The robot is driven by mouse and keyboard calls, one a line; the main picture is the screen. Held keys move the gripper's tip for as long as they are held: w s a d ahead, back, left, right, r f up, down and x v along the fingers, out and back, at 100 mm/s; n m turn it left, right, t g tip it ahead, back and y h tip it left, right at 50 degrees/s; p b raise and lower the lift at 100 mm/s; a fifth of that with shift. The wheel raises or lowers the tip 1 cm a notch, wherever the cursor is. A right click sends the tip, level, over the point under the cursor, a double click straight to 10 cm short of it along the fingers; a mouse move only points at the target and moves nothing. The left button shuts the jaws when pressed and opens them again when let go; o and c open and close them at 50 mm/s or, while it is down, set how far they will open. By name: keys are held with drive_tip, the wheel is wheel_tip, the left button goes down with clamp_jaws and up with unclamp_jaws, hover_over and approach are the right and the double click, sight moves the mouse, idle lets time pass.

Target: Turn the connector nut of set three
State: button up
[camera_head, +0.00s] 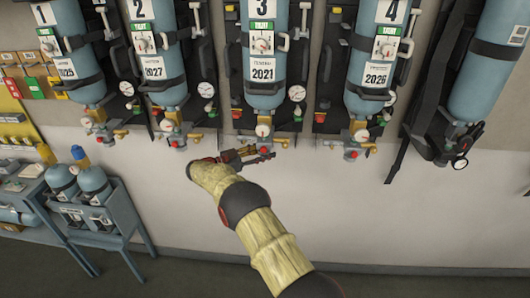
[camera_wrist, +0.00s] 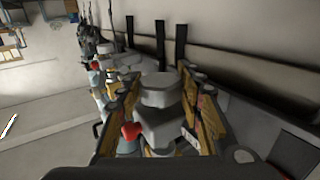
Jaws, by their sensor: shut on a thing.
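Set three is a blue cylinder (camera_head: 263,88) hung upside down on the wall, marked 3, TIGHT and 2021. Its valve and small gauge (camera_head: 263,130) sit at the lower end. My gripper (camera_head: 262,153) is just below that valve, coming from the lower left, with its jaws around the connector nut. The nut is mostly hidden by the fingers in the head view. In the wrist view my gripper (camera_wrist: 160,118) has a yellow and dark finger on each side of grey valve parts (camera_wrist: 160,90). A red knob (camera_wrist: 131,131) shows beside the left finger. The nut itself is hard to make out there.
Set two (camera_head: 160,88) hangs to the left and set four (camera_head: 374,75) to the right, each with valves at similar height. Pressure gauges (camera_head: 297,93) hang beside them. A rack with cylinders (camera_head: 94,184) stands lower left. The wall below is clear.

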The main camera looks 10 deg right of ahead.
drive_tip(key=shift+m+g, duration=0.7)
drive_tip(key=shift+g, duration=0.2)
drive_tip(key=shift+m+g+b, duration=0.3)
drive_tip(key=shift+m+g, duration=0.6)
drive_tip(key=shift+g, duration=0.5)
drive_tip(key=shift+r+g, duration=0.25)
drive_tip(key=shift+g, duration=0.05)
drive_tip(key=o, duration=1.2)
drive_tip(key=shift+f, duration=0.15)
drive_tip(key=shift+c, duration=0.2)
drive_tip(key=shift+n+t, duration=1)
drive_tip(key=shift+t, duration=0.7)
